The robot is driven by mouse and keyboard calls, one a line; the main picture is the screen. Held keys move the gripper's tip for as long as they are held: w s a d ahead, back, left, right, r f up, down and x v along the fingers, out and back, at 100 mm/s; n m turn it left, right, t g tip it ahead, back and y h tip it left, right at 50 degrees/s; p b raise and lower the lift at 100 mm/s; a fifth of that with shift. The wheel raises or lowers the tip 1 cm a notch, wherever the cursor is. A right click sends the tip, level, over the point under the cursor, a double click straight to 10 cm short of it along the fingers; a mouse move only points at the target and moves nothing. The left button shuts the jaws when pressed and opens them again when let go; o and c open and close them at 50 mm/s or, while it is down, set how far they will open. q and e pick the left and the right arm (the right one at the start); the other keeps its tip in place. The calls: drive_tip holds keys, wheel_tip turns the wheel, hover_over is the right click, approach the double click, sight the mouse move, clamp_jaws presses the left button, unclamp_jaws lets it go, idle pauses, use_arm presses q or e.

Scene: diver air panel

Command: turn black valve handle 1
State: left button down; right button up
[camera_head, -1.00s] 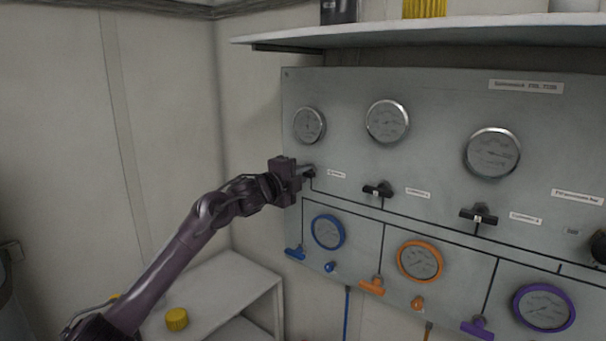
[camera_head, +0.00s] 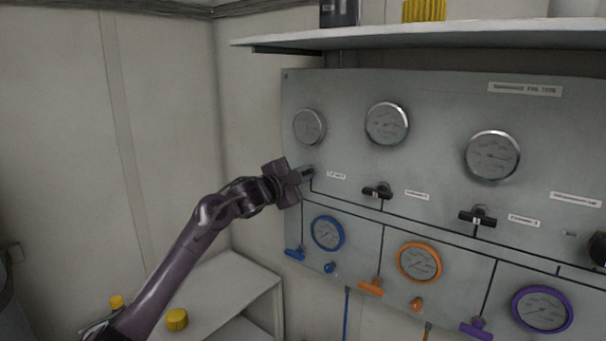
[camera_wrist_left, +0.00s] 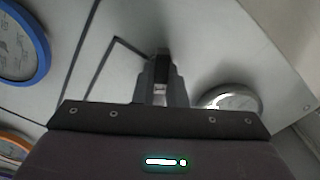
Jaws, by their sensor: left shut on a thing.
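My left gripper (camera_head: 304,174) is at the left end of the upper row of the grey panel, below the leftmost gauge. It is shut on black valve handle 1, which it mostly hides in the head view. In the left wrist view the dark handle (camera_wrist_left: 161,66) shows between the two fingers (camera_wrist_left: 160,84). The gripper is rolled at a slant in the head view. The other two black valve handles (camera_head: 377,191) and (camera_head: 478,217) sit to the right, each under its own gauge. My right gripper is not in view.
The leftmost gauge (camera_head: 310,126) is just above the gripper. A blue-ringed gauge (camera_head: 327,233) and blue handle (camera_head: 295,254) are below. A shelf (camera_head: 400,36) juts out above the panel. A white table (camera_head: 235,285) with yellow caps stands below left.

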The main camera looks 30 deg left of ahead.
use_arm(q)
drive_tip(key=n+p, duration=0.1)
drive_tip(key=n, duration=0.3)
drive_tip(key=shift+n, duration=0.3)
drive_tip(key=n+p, duration=0.2)
drive_tip(key=n, duration=0.3)
drive_tip(key=shift+f+p, duration=0.15)
drive_tip(key=shift+p, duration=0.25)
drive_tip(key=shift+n, duration=0.3)
drive_tip(key=c, duration=1.5)
unclamp_jaws()
drive_tip(key=shift+s, duration=0.1)
drive_tip(key=shift+s, duration=0.25)
drive_tip(key=s+b, duration=0.1)
drive_tip(key=s, duration=0.1)
drive_tip(key=s+b, duration=0.1)
drive_tip(key=s, duration=0.1)
drive_tip(key=s+b, duration=0.1)
drive_tip(key=s, duration=0.2)
drive_tip(key=shift+s+a+b, duration=0.1)
drive_tip(key=shift+a+b, duration=0.2)
drive_tip(key=shift+b, duration=0.05)
